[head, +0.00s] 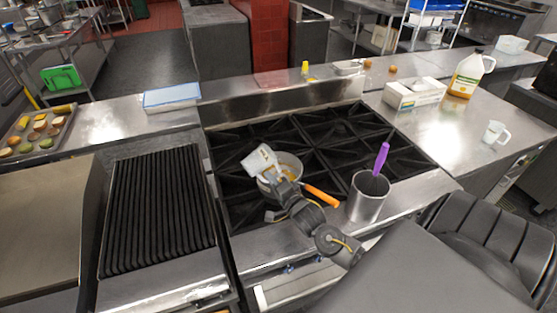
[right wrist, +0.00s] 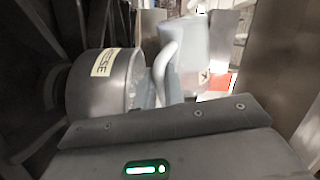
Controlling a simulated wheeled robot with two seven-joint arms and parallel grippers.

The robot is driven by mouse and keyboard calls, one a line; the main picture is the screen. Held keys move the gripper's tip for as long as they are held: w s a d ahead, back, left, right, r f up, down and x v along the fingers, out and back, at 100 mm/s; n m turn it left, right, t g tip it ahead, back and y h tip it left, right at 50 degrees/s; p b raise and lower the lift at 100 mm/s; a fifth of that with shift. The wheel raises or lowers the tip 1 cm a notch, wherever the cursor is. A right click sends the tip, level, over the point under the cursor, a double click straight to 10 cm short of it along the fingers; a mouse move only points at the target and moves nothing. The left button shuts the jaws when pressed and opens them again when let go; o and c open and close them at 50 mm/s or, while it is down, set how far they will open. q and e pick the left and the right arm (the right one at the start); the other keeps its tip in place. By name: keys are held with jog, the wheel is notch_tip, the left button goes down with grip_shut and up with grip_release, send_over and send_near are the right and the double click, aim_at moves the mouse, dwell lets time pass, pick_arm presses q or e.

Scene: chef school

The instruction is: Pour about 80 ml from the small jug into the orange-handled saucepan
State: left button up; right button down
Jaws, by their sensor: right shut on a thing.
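The small jug (head: 260,160) is white and tilted over the saucepan. My right gripper (head: 281,184) is shut on the jug's handle. The orange-handled saucepan (head: 295,164) sits on the stove grate, with its orange handle (head: 321,195) pointing to the lower right. The jug and my gripper hide part of the pan. In the right wrist view, the jug's pale handle and body (right wrist: 184,45) stand beside the grey pan wall (right wrist: 88,98), which bears a label. I cannot make out a stream or the liquid level. My left gripper is not in view.
A metal pot (head: 368,205) with a purple-handled utensil (head: 381,158) stands right of the saucepan on the stove. A ribbed grill (head: 158,210) lies to the left. A second white jug (head: 495,133), a big bottle (head: 468,76) and a box (head: 414,94) stand on the right counter.

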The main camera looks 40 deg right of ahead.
jog(key=shift+d+r+m+p, duration=0.25)
jog(key=shift+d+m+p, duration=0.05)
jog(key=shift+d+m, duration=0.1)
dwell(0.3)
jog(key=shift+a+f+n+b, duration=0.3)
jog(key=shift+f+b, duration=0.1)
jog(key=shift+b, duration=0.15)
jog(key=shift+a+r+n+p, duration=0.15)
jog(key=shift+r+n+p, duration=0.55)
jog(key=shift+n, duration=0.5)
jog(key=shift+f, duration=0.25)
jog(key=shift+d+f+n, duration=0.2)
jog(key=shift+f+n, duration=0.15)
jog(key=shift+n, duration=0.45)
jog(key=shift+d+r+n+h, duration=0.3)
jog(key=shift+r+n, duration=0.15)
jog(key=shift+n, duration=0.45)
